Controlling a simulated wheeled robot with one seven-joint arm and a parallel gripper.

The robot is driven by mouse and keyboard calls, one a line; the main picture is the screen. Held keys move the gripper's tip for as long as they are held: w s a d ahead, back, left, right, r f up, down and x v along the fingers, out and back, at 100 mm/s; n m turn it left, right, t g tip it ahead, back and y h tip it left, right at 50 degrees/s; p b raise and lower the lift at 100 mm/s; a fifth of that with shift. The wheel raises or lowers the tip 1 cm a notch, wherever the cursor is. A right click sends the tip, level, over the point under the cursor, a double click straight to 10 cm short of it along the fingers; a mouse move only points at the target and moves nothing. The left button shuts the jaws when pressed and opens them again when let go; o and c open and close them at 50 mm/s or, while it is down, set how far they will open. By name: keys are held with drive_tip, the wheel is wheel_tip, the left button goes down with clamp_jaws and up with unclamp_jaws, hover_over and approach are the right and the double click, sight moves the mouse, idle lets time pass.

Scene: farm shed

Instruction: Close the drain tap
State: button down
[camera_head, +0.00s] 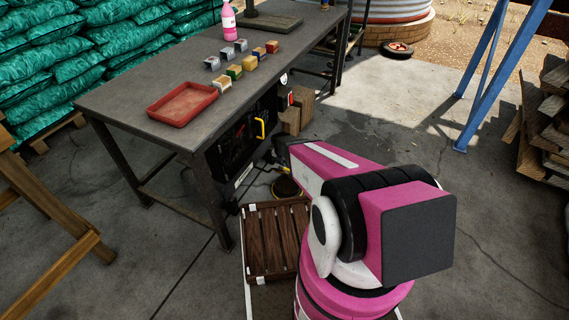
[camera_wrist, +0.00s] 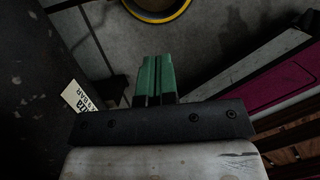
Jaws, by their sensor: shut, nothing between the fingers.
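My gripper (camera_wrist: 158,62) shows in the wrist view with its two green fingers together and nothing between them. It points toward the floor near a round, yellow-rimmed dish (camera_wrist: 157,12). The same dish (camera_head: 286,189) shows in the head view on the floor beside the workbench. I cannot make out the drain tap for sure in either view. In the head view my own arm covers part of the area around the dish, and my gripper cannot be made out there.
A workbench (camera_head: 130,97) carries a red tray (camera_head: 182,104), several small coloured blocks and a pink bottle (camera_head: 229,24). A black unit with a yellow handle (camera_head: 260,128) sits below it. A slatted wooden crate (camera_head: 275,240) lies nearby. In the wrist view a printed label (camera_wrist: 78,97) is at left.

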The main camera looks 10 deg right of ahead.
drive_tip(key=w+d+f, duration=0.3)
drive_tip(key=w+f, duration=0.1)
drive_tip(key=f, duration=0.6)
drive_tip(key=shift+f, duration=0.25)
drive_tip(key=shift+w+d+n, duration=0.15)
drive_tip(key=shift+d+n, duration=0.05)
drive_tip(key=shift+n, duration=0.1)
